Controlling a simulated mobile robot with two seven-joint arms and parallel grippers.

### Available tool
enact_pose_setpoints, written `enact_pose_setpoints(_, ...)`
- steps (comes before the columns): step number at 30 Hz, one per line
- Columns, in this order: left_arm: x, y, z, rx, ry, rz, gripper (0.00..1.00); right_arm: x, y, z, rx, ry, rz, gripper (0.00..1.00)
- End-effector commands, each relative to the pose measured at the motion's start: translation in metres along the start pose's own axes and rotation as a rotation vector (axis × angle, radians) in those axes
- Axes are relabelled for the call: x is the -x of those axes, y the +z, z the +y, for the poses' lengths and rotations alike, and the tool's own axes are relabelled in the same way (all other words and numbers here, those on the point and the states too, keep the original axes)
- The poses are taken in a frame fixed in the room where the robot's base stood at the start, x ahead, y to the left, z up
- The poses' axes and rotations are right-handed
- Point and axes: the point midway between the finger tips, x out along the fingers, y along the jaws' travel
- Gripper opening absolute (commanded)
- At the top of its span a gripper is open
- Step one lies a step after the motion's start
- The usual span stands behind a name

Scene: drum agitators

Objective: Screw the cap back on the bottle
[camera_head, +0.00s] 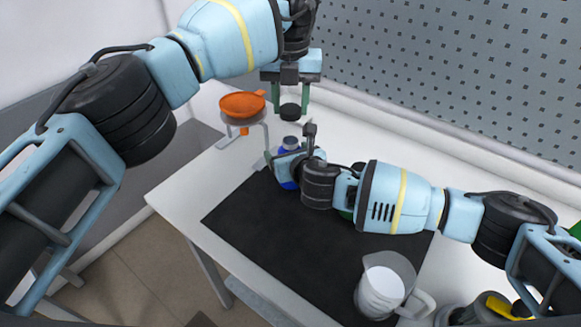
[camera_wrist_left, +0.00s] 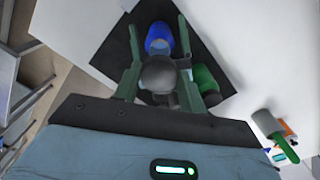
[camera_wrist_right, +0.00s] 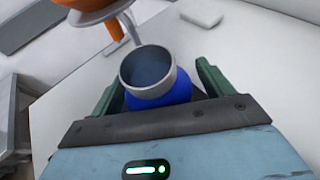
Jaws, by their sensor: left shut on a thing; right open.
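The dark grey cap (camera_head: 290,111) is held between the fingers of my left gripper (camera_head: 291,104), above the bottle and apart from it. The round cap (camera_wrist_left: 158,76) also shows between the fingers in the left wrist view. The blue bottle (camera_head: 287,180) stands at the far left part of the dark mat, partly hidden by my right gripper (camera_head: 277,168). In the right wrist view the bottle (camera_wrist_right: 160,98) has an uncapped, wide silver neck. The right fingers stand open on either side of it; contact cannot be told.
An orange funnel (camera_head: 242,104) sits on a stand left of the bottle. A clear jug (camera_head: 382,284) with white contents is at the front right of the black mat (camera_head: 270,240). A green item (camera_wrist_left: 205,84) lies near the bottle. The mat's front left is clear.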

Motion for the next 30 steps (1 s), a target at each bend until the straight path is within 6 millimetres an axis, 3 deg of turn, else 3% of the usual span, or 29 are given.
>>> enact_pose_setpoints(10, 0.0001, 0.0, -0.0001, 0.0, 0.0, 0.0, 0.2, -0.002, 0.0002, -0.0001, 0.0, 0.0, 0.0, 0.8)
enact_pose_setpoints(25, 0.0001, 0.0, -0.0001, 0.0, 0.0, 0.0, 0.2, -0.0019, 0.0, -0.0003, 0.0, 0.0, 0.0, 0.15)
enact_pose_setpoints(30, -0.0039, 0.0, 0.0, 0.0, 0.0, 0.001, 0.2, -0.0019, 0.0, -0.0004, 0.0, -0.001, 0.0, 0.13)
